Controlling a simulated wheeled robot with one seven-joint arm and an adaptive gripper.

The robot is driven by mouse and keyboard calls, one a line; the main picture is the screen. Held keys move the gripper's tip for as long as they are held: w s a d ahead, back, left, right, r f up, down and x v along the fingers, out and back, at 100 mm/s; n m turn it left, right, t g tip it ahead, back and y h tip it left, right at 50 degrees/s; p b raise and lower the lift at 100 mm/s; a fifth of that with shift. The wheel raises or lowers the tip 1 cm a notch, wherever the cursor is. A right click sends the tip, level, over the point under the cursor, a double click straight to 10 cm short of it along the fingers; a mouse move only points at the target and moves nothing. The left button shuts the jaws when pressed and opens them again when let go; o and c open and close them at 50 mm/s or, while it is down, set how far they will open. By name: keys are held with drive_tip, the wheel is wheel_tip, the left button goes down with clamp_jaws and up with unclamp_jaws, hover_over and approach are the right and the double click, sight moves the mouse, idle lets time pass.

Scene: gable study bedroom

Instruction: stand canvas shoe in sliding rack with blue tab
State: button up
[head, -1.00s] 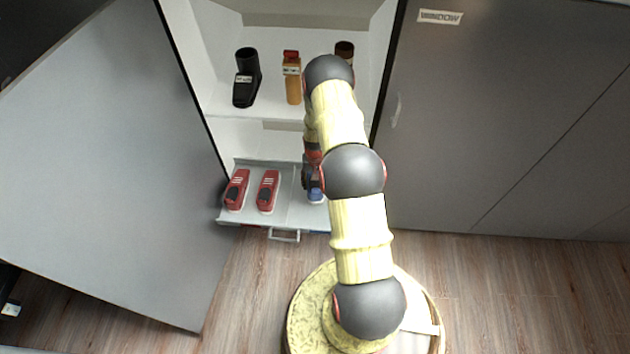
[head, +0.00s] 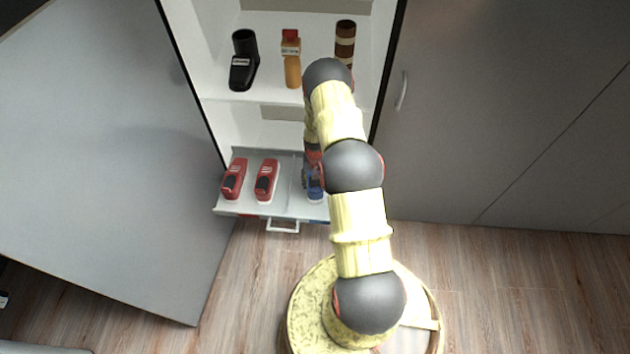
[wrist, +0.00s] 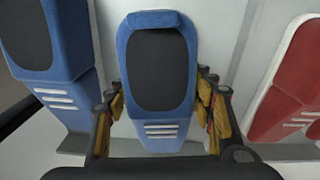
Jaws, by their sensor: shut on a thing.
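A blue canvas shoe (wrist: 158,70) with a dark opening and white stripes is upright between the fingers of my gripper (wrist: 160,88), which is shut on it. In the head view my gripper (head: 307,178) is mostly behind my arm, over the right part of the pulled-out sliding rack (head: 283,210). A blue shoe (head: 316,187) partly shows there. A second blue shoe (wrist: 50,50) stands at the left in the wrist view. A blue tab (head: 317,221) on the rack's front edge is partly covered by my arm. I cannot tell whether the held shoe rests on the rack.
Two red shoes (head: 234,180) (head: 266,181) stand in the rack's left part; one red shoe (wrist: 287,80) shows in the wrist view. A black boot (head: 243,62), an orange bottle (head: 291,62) and a brown striped item (head: 345,42) stand on the shelf above. An open grey door (head: 100,160) is at left.

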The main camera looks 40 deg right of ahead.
drive_tip(key=shift+f, duration=0.2)
drive_tip(key=o, duration=1.5)
wheel_tip(320, 180, up, 12)
